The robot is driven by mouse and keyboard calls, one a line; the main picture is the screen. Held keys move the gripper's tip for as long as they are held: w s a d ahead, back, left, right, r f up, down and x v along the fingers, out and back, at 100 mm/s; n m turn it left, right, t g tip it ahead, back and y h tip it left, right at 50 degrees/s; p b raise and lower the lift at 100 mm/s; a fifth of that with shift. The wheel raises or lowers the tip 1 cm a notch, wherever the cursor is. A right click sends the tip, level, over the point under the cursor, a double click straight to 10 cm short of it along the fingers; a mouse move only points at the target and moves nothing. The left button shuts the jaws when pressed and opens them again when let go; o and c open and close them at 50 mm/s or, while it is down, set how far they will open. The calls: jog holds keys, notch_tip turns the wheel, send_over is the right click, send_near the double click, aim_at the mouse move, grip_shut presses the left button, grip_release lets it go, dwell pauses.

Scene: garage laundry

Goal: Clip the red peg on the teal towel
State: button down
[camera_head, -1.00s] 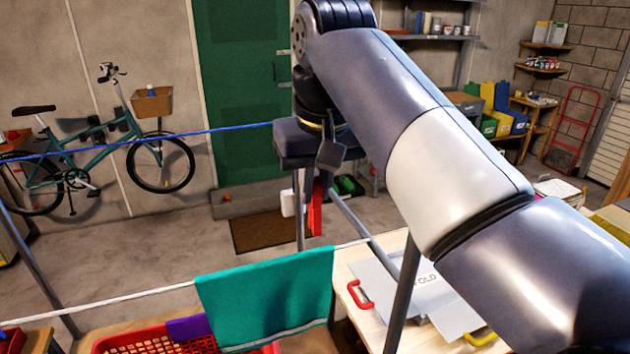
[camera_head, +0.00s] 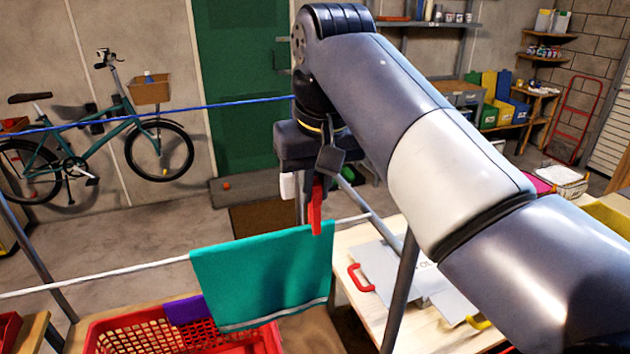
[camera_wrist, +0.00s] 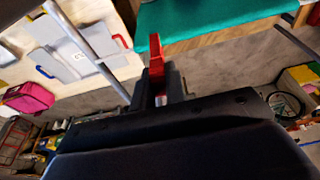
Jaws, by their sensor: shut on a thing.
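The teal towel (camera_head: 262,275) hangs over the white line (camera_head: 100,276). It also shows at the top of the wrist view (camera_wrist: 205,18). My gripper (camera_head: 316,185) is shut on the red peg (camera_head: 316,212), which points down from the jaws. In the head view the peg's lower end overlaps the towel's top right corner; I cannot tell if they touch. In the wrist view the peg (camera_wrist: 156,52) stands up between the dark fingers (camera_wrist: 160,85), with its tip near the towel's edge. The peg's upper part is hidden by the gripper.
A red basket (camera_head: 180,330) with a purple cloth (camera_head: 186,309) stands below the towel. A wooden table (camera_head: 372,305) with a grey folding board (camera_head: 385,275) is to the right. A grey post (camera_head: 402,290) rises beside it. A blue line (camera_head: 220,106) runs behind.

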aim_at(315, 204)
jog(key=shift+s+b+x, duration=0.15)
jog(key=shift+b+x, duration=0.25)
jog(key=shift+x, duration=0.4)
jog(key=shift+s+b+x, duration=0.2)
jog(key=shift+b+x, duration=0.2)
jog(key=shift+x, duration=0.35)
jog(key=c, duration=1.3)
grip_release()
jog(key=shift+d, duration=0.1)
jog(key=shift+c, duration=0.2)
jog(key=p+v, duration=0.1)
jog(key=v, duration=0.9)
jog(key=shift+s+r, duration=0.15)
jog(key=shift+r, duration=0.2)
jog(key=shift+f, duration=0.1)
jog(key=b+x, duration=0.1)
jog(key=x, duration=0.9)
jog(key=shift+f, duration=0.35)
jog(key=shift+w+r+p, duration=0.2)
jog(key=shift+r+p, duration=0.2)
jog(key=shift+r, duration=0.5)
